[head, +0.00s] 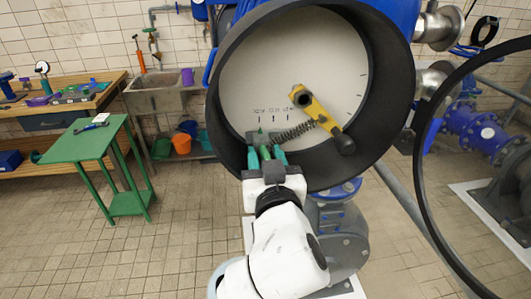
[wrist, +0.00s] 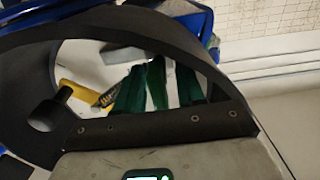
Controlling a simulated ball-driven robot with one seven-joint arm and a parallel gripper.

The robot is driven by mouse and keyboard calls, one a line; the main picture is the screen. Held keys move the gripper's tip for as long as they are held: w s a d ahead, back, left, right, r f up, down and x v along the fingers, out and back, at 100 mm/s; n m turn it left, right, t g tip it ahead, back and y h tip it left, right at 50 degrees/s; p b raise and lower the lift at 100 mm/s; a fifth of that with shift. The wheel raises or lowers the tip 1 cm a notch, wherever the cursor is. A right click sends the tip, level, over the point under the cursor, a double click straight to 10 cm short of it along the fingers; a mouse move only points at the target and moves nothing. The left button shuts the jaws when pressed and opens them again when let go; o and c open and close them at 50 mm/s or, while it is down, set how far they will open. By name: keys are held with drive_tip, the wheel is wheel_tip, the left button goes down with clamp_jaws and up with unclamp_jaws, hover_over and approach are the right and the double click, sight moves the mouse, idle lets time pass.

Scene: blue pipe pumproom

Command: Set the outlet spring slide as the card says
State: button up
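A large round black housing (head: 222,125) with a pale dial face (head: 290,60) fills the upper middle of the head view. On the face is a yellow lever (head: 318,110) with a black knob (head: 345,145). A coiled spring (head: 296,132) runs left from the lever towards a green pointed piece (head: 261,134), perhaps the slide's pointer, below some dark marks. My gripper (head: 265,157) reaches over the lower rim. In the wrist view, its green fingers (wrist: 158,92) stand apart with a narrower green piece between them; gaps show, so contact is unclear. No card is readable.
A green side table (head: 85,142) with a small tool on it stands at left, before a wooden workbench (head: 70,80). A sink (head: 165,95) and buckets (head: 181,143) are behind. Blue pipes (head: 480,130) and a black ring (head: 425,160) are at right. Tiled floor at lower left is clear.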

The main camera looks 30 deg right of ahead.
clamp_jaws()
idle(0.4)
